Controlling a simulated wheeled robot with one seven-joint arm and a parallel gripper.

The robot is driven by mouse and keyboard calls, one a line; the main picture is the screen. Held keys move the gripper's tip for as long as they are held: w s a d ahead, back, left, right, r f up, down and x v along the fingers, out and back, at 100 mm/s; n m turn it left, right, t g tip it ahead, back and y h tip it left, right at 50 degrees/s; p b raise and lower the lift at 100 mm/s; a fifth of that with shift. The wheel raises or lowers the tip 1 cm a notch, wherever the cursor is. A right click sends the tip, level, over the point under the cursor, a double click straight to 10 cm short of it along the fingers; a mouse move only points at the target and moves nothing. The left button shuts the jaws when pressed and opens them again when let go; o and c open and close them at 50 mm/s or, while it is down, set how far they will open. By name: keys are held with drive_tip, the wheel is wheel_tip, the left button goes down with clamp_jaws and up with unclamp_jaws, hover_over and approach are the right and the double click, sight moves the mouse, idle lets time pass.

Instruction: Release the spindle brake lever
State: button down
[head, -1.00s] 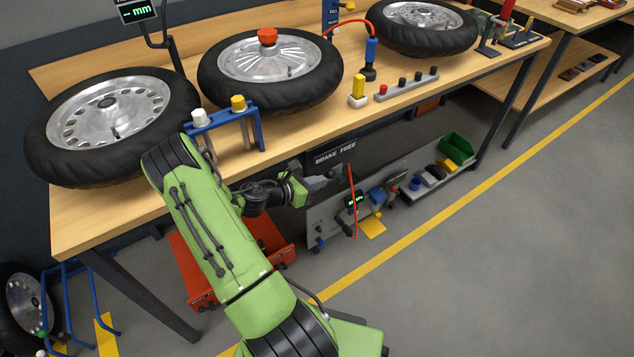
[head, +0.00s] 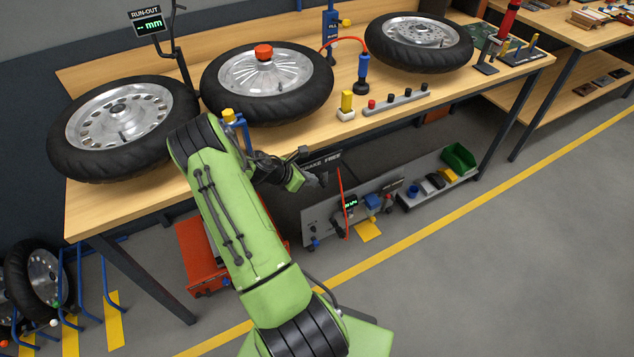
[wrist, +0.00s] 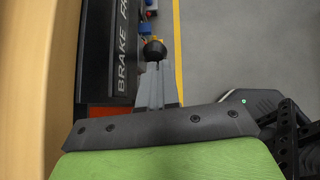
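A dark panel lettered BRAKE FREE (head: 328,159) is fixed under the bench's front edge. It also runs along the left of the wrist view (wrist: 97,50). A round black knob (wrist: 153,49) shows just past my fingertips in the wrist view, beside the panel. It looks like the brake lever's end; the rest of the lever is hidden. My gripper (head: 318,181) is in front of the panel and covers part of it. In the wrist view its grey fingers (wrist: 154,68) lie together. I cannot tell whether they touch the knob.
The wooden bench (head: 200,190) edge runs close beside my arm, with several wheels on top. A red hose (head: 342,195) hangs beside my gripper. A low grey cart (head: 325,222) with tools and a red box (head: 200,262) stand below. The floor at the right is clear.

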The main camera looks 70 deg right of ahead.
sight(322, 175)
drive_tip(key=d+r+t+y+p, duration=0.1)
drive_tip(key=s+y+p, duration=0.1)
drive_tip(key=shift+s+d+r+t+p, duration=0.15)
drive_tip(key=shift+d+r+t+p, duration=0.25)
drive_tip(key=shift+s+d+r+t+y+p, duration=0.15)
drive_tip(key=shift+s+d+t+y+p, duration=0.25)
drive_tip(key=shift+s+d+t+y, duration=0.6)
drive_tip(key=shift+s+d+f+t+y+b, duration=0.2)
drive_tip(key=shift+s+d+t+y+b, duration=0.3)
drive_tip(key=shift+s+d+y+b, duration=0.35)
drive_tip(key=shift+s+d+f+t+y+b, duration=0.2)
drive_tip(key=shift+s+d+t+y+b, duration=0.4)
drive_tip(key=shift+d+b, duration=0.35)
